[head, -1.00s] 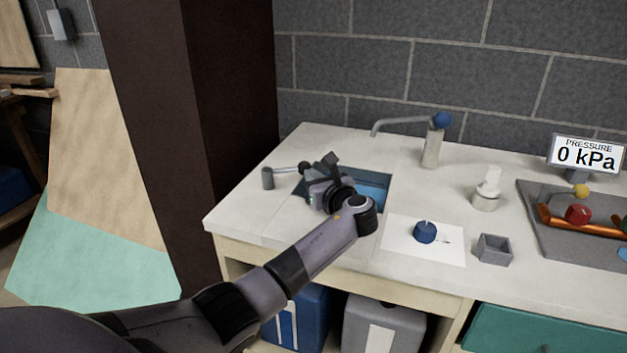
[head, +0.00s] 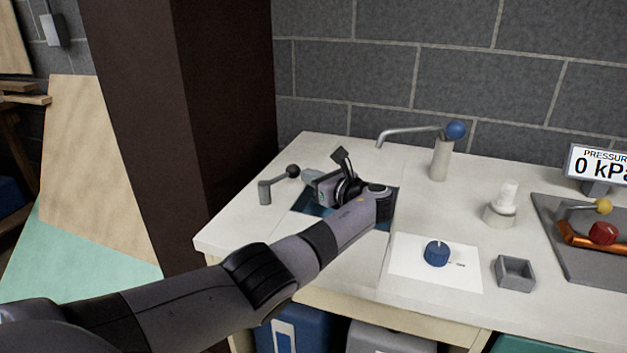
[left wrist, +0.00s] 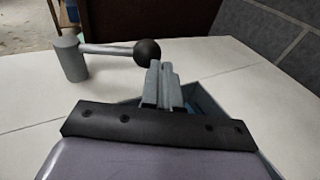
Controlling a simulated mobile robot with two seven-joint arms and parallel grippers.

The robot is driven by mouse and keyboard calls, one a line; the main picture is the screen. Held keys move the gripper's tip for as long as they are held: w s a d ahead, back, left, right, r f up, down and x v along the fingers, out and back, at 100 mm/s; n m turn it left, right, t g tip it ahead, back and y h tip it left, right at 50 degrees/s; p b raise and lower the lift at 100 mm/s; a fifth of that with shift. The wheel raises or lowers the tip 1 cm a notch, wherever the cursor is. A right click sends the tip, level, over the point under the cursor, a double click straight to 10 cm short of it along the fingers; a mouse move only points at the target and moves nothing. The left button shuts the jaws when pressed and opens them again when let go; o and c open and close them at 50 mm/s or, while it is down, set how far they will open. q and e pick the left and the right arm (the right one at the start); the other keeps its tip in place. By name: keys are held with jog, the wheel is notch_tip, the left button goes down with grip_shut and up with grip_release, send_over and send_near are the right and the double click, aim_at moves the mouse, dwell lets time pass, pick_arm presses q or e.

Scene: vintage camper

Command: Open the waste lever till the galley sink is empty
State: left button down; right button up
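The waste lever (head: 265,191) is a grey post with a short arm ending in a black ball, on the counter left of the galley sink. In the left wrist view the lever's black ball (left wrist: 147,52) shows just past my fingertips; I cannot tell whether they touch. The sink (head: 312,205) is a blue-sided basin, largely hidden by my left arm, and its water level cannot be read. My left gripper (head: 310,180) is over the sink's left part, its fingers (left wrist: 163,85) together with nothing seen between them. My right gripper is not in view.
A faucet (head: 440,155) with a blue ball stands behind the sink. A blue knob (head: 436,253) on a white plate, a small grey box (head: 515,272) and a white fitting (head: 502,208) are to the right. A dark brown pillar (head: 180,130) rises left of the counter.

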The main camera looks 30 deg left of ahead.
pick_arm(q)
jog(key=shift+w+r+b+x, duration=0.15)
jog(key=shift+b+x, duration=0.4)
jog(key=shift+x, duration=0.6)
jog(key=shift+w+r+b+x, duration=0.15)
jog(key=shift+b+x, duration=0.35)
jog(key=shift+x, duration=0.6)
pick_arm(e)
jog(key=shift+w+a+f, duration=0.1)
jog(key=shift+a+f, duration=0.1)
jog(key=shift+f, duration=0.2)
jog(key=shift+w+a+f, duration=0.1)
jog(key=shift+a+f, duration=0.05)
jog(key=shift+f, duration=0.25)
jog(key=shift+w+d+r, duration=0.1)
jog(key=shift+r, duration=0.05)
